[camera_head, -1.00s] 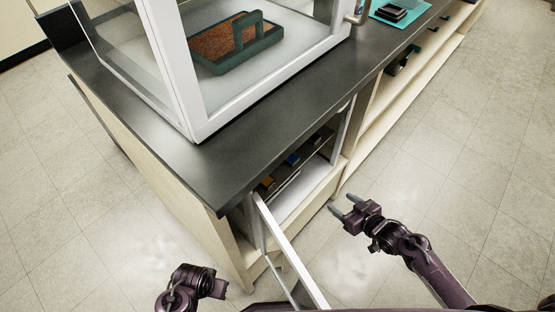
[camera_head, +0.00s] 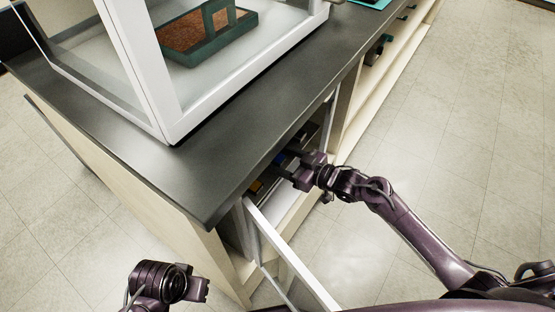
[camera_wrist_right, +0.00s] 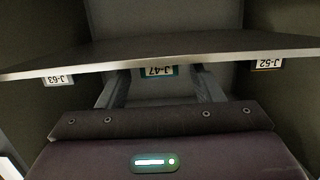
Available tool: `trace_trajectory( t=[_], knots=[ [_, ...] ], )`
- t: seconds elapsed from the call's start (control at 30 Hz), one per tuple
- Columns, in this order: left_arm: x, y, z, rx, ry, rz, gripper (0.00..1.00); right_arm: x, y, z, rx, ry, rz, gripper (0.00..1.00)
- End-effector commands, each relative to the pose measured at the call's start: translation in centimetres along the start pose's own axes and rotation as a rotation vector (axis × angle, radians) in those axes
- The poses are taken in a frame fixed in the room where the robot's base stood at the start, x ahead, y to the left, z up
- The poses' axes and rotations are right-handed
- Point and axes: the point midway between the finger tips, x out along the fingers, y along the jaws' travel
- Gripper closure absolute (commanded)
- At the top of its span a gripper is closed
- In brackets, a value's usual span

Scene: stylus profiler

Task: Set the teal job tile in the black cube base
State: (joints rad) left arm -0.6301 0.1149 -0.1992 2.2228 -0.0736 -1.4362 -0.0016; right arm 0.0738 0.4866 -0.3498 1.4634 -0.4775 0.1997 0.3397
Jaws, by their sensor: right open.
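In the right wrist view, a label reading J-47 with a teal border (camera_wrist_right: 159,71), seen upside down, shows at the shelf edge; it appears to be the teal job tile, mostly hidden. My right gripper (camera_wrist_right: 162,84) is open, its two fingers on either side of that label with a gap between. In the head view my right gripper (camera_head: 291,168) reaches into the open cabinet under the counter. My left gripper (camera_head: 200,289) is low at the left, away from the cabinet; its jaws are unclear. I cannot pick out the black cube base.
Labels J-63 (camera_wrist_right: 58,79) and J-52 (camera_wrist_right: 267,64) flank the middle one. The cabinet's open door (camera_head: 290,262) stands out beside my right arm. The dark counter (camera_head: 190,175) overhangs the cabinet and carries a glass enclosure (camera_head: 235,85). A teal mat (camera_head: 370,3) is cut off at top.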

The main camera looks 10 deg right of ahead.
Motion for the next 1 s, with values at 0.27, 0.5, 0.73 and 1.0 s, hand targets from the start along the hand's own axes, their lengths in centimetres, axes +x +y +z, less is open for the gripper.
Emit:
trace_trajectory(
  t=[0.27, 0.5, 0.73, 1.0],
  knots=[
    [0.0, 0.1, -0.1, 0.003, 0.009, 0.002, 0.60, 0.3, 0.0, 0.0, 0.000, -0.002, 0.001, 0.40],
    [0.0, 0.1, -0.1, 0.003, 0.008, 0.002, 0.60, 0.3, 0.0, 0.0, 0.000, -0.001, 0.001, 0.71],
    [0.0, 0.1, -0.1, 0.003, 0.007, 0.002, 0.60, 0.3, 0.0, 0.0, 0.000, -0.001, 0.001, 0.88],
    [-0.5, 0.0, 0.2, -0.003, -0.014, 0.000, 0.60, 0.0, 0.1, -1.7, -0.001, 0.000, 0.001, 0.88]
  ],
)
